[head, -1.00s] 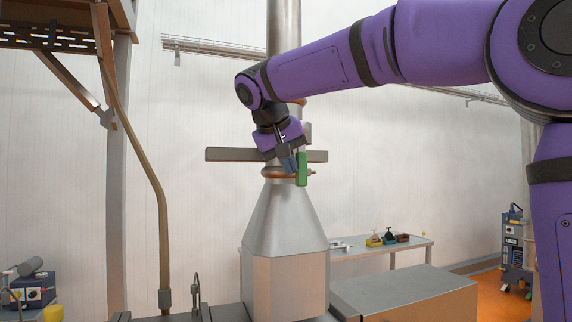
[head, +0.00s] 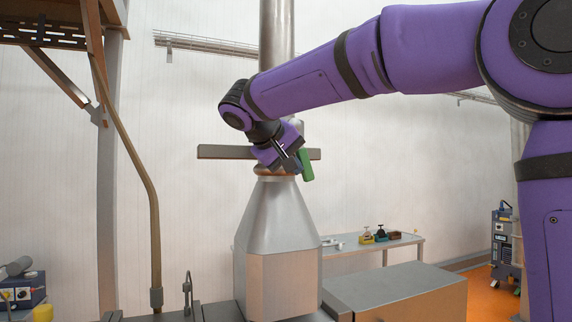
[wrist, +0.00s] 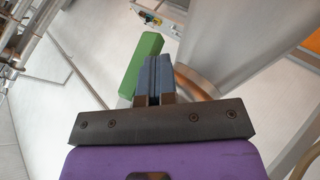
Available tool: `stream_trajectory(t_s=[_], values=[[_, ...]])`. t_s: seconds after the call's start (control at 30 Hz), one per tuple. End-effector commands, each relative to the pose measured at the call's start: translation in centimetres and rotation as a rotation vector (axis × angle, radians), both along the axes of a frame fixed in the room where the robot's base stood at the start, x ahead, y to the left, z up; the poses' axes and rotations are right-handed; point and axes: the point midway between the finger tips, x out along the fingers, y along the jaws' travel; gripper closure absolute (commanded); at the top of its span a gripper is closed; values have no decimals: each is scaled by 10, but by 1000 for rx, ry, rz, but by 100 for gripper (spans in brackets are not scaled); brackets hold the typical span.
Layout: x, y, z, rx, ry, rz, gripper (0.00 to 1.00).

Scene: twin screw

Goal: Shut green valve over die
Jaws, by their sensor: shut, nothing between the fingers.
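The green valve handle (head: 307,165) is a short green bar at the neck of the metal hopper (head: 278,215). It hangs tilted, its lower end leaning to the right. My gripper (head: 297,163) is shut, with nothing between its fingers, at the left side of the handle. In the wrist view the shut fingers (wrist: 158,62) lie right beside the green handle (wrist: 143,62), which runs up and to the right past them. They look to be touching, but I cannot be sure. The handle's pivot is hidden behind my gripper in the head view.
A flat grey bar (head: 225,152) crosses behind my gripper at the neck. A vertical pipe (head: 276,40) rises above. A grey box (head: 395,292) stands at lower right, and a table (head: 345,250) with small items is behind. The room right of the handle is clear.

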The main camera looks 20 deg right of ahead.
Motion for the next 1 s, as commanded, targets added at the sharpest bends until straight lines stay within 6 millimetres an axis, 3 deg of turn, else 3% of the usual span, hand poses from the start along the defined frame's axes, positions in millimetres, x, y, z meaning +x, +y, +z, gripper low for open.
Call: stream_trajectory(t_s=[0.43,1.0], values=[[0,-38,5,-427,2,0,100],[0,-76,32,-957,2,-1,100]])
